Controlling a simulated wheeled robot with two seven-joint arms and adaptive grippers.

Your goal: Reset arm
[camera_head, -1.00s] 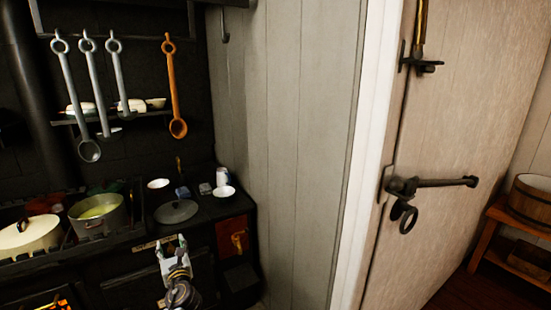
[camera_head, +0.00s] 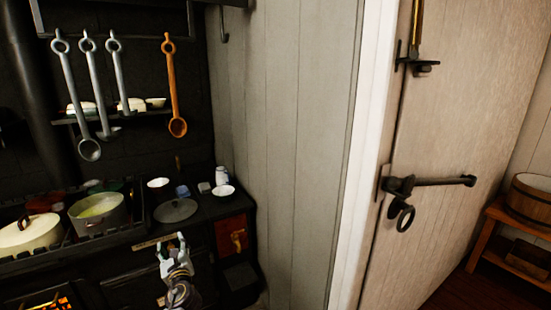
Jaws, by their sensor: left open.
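My left gripper (camera_head: 171,244) shows at the lower left of the head view, in front of the dark stove. Its two fingers point up and stand apart, with nothing visible between them. It appears apart from the pots and dishes on the stove top. My right gripper is not in view.
On the stove (camera_head: 142,222) stand a white lidded pot (camera_head: 30,234), an open pot (camera_head: 98,212), a dark lid (camera_head: 176,210) and small dishes. Several ladles, one orange-brown (camera_head: 174,90), hang above. A door (camera_head: 455,130) with a black latch (camera_head: 430,183) and a wooden bucket (camera_head: 530,199) are right.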

